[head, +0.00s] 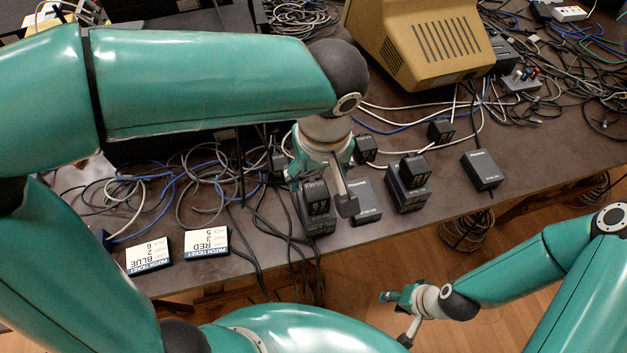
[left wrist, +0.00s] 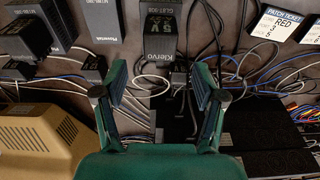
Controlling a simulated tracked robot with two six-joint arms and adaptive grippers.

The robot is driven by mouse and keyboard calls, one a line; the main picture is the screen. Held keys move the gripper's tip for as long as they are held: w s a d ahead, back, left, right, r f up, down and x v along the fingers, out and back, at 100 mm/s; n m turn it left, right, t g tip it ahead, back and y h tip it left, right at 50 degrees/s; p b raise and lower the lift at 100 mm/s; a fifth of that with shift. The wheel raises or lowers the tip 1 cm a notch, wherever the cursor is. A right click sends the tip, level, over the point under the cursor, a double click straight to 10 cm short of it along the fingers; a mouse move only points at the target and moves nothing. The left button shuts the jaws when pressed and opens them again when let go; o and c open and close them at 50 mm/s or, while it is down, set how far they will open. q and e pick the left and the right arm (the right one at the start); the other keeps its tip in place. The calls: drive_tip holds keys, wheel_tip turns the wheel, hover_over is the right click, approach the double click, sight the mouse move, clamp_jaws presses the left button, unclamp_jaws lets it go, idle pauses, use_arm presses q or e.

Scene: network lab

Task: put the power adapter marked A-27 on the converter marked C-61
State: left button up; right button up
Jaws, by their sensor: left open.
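Several black power adapters and flat black converters stand on the dark table; I cannot read A-27 or C-61 on any. My left gripper (head: 320,194) is open above a Klervo adapter (head: 316,190), which rests on a converter (head: 318,226). In the left wrist view this adapter (left wrist: 160,32) lies just beyond the open, empty fingers (left wrist: 160,86). A bare converter (head: 366,205) lies to its right. Another adapter (head: 414,168) sits on a converter (head: 407,198). A bare converter (head: 482,170) lies further right. My right gripper (head: 396,320) is open and empty off the table's front edge.
Loose adapters (head: 364,149) (head: 440,130) stand behind the converters among tangled cables (head: 200,185). Two patch ticket cards, blue (head: 149,254) and red (head: 206,242), lie at the left. A beige monitor (head: 420,40) stands at the back. Bare tabletop shows near the right front edge.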

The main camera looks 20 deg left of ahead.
sight(318, 197)
use_arm(q)
drive_tip(key=shift+s+d+r, duration=0.1)
drive_tip(key=shift+r, duration=0.75)
drive_tip(key=shift+s+d+r, duration=0.1)
drive_tip(key=shift+r, duration=0.75)
drive_tip(key=shift+a+f, duration=0.1)
